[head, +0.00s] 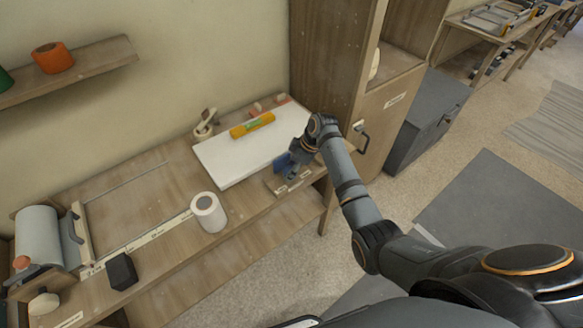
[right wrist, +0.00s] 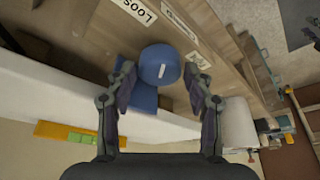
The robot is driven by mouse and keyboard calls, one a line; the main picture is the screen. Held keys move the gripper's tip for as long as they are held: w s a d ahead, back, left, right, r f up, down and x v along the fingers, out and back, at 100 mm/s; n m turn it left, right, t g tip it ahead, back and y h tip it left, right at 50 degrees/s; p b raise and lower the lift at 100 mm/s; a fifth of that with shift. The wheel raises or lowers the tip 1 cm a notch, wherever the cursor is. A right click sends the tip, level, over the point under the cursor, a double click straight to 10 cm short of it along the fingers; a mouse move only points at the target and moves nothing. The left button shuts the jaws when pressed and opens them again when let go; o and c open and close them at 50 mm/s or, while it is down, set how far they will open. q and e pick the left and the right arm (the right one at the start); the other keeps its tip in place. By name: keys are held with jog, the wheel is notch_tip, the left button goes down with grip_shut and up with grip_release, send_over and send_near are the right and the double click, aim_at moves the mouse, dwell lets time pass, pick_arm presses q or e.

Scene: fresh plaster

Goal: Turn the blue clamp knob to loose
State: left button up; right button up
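The blue clamp knob (right wrist: 160,62) is round, with a short white mark on its face, and sits on a blue block (right wrist: 143,98). In the head view the blue clamp (head: 282,163) is at the right front edge of the bench, partly hidden by my gripper. My right gripper (right wrist: 160,82) has its fingers apart, one on each side of the knob; I cannot tell whether they touch it. It also shows in the head view (head: 294,158). My left gripper is not in view.
A white board (head: 226,158) with a yellow-green level (head: 252,125) lies behind the clamp. A white roll (head: 208,212) and a black block (head: 121,271) stand on the bench (head: 165,235). A wooden cabinet (head: 334,60) rises close behind my right arm.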

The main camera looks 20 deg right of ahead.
jog(key=c, duration=0.8)
jog(key=shift+o, duration=0.2)
dwell(0.4)
jog(key=o, duration=0.9)
jog(key=shift+c, duration=0.2)
jog(key=v, duration=1.2)
jog(key=shift+o, duration=0.3)
